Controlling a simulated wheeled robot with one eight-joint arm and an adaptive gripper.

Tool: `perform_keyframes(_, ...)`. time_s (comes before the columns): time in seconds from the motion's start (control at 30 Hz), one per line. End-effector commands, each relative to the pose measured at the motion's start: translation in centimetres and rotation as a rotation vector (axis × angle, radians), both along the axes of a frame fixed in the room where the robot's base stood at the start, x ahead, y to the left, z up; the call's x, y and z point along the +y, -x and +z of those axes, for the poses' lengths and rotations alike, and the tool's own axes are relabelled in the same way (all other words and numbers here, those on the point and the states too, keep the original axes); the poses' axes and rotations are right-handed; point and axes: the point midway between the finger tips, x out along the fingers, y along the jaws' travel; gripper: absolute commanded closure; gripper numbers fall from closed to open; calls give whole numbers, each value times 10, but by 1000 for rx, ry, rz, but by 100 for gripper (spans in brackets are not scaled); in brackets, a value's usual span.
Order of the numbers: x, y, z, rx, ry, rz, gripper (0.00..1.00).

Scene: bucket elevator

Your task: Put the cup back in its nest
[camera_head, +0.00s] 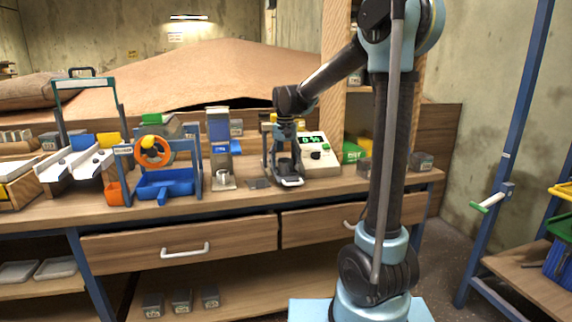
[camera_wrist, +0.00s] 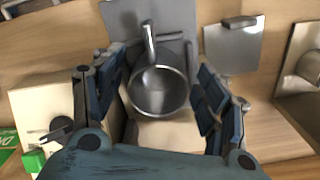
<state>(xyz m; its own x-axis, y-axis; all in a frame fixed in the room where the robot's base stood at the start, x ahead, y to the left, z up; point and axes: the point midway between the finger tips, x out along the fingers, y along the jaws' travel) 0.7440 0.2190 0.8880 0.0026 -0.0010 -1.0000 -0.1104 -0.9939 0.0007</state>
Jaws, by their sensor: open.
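A round grey metal cup (camera_wrist: 160,92) stands between the spread fingers of my gripper (camera_wrist: 155,98) in the wrist view. I see into its open top, and it looks empty. A grey bar, perhaps its handle, rises from its rim (camera_wrist: 148,40). In the head view my gripper (camera_head: 285,148) points down over the cup (camera_head: 285,165), inside a small dark-framed stand (camera_head: 266,155) on the bench. The jaws are open, with a finger on each side of the cup. Contact cannot be told. I cannot clearly identify the nest.
The white box with a green display (camera_head: 318,160) stands right of the stand. A flat metal plate (camera_head: 258,183) and a blue-grey column unit (camera_head: 219,150) are to its left. A blue frame with an orange wheel (camera_head: 153,152) stands farther left. The bench front (camera_head: 250,205) is clear.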

Motion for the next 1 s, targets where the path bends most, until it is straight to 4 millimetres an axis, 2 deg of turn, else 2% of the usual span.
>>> perform_keyframes(0.13, -1, 0, 6, 0, 0, -1, 33)
perform_keyframes(0.27, -1, 0, 21, 0, 0, -1, 33)
perform_keyframes(0.7, -2, 0, 98, 0, 0, -2, 33)
perform_keyframes(1.0, -2, 0, 120, 0, 0, -3, 33)
